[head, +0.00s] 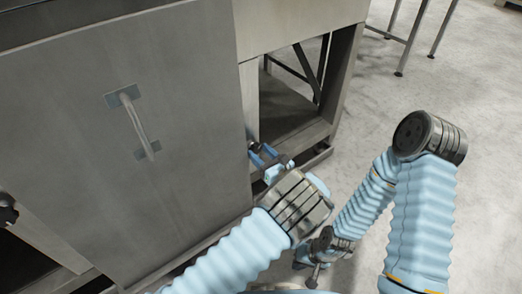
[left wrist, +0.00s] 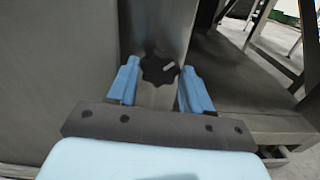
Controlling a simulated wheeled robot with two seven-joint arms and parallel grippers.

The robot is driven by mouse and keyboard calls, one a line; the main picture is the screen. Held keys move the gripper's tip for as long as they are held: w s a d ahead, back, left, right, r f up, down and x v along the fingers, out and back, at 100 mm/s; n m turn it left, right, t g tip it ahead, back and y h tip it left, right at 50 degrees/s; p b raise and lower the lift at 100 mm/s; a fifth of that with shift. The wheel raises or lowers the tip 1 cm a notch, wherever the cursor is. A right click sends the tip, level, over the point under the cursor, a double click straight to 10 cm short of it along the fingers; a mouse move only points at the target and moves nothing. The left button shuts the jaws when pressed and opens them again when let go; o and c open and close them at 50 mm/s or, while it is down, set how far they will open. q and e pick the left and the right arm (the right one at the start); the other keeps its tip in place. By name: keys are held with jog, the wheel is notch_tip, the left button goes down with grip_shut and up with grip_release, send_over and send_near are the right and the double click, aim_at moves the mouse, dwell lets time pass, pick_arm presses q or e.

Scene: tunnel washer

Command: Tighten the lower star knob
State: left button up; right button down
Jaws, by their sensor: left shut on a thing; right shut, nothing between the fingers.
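The black star knob (left wrist: 158,68), with a small light mark on its face, sits on a steel upright in the left wrist view. My left gripper (left wrist: 160,78) has a blue finger on each side of it and is shut on it. In the head view my left gripper (head: 263,155) reaches to the post beside the large steel panel, and the knob shows there only as a small dark spot at the fingertips. My right gripper (head: 314,274) is shut and empty, low at the bottom of the head view, away from the machine.
The large steel panel (head: 120,110) with a bar handle (head: 138,122) fills the left. Another dark knob (head: 7,211) shows at the left edge. An open frame bay (head: 290,95) lies right of the post.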

pick_arm(q)
jog(key=m+p, duration=0.2)
jog(key=m, duration=0.4)
jog(key=shift+m, duration=0.3)
jog(key=m+p, duration=0.1)
jog(key=m, duration=0.1)
jog(key=shift+m, duration=0.3)
jog(key=m+p, duration=0.1)
jog(key=m, duration=0.2)
jog(key=shift+m, duration=0.3)
jog(key=m+p, duration=0.1)
jog(key=m, duration=0.2)
jog(key=shift+d+f+m, duration=0.1)
jog(key=shift+m, duration=0.3)
jog(key=m, duration=0.3)
jog(key=shift+m+p, duration=0.3)
jog(key=m, duration=0.3)
jog(key=shift+f+m+p, duration=0.1)
jog(key=shift+m+p, duration=0.3)
jog(key=shift+m, duration=1.7)
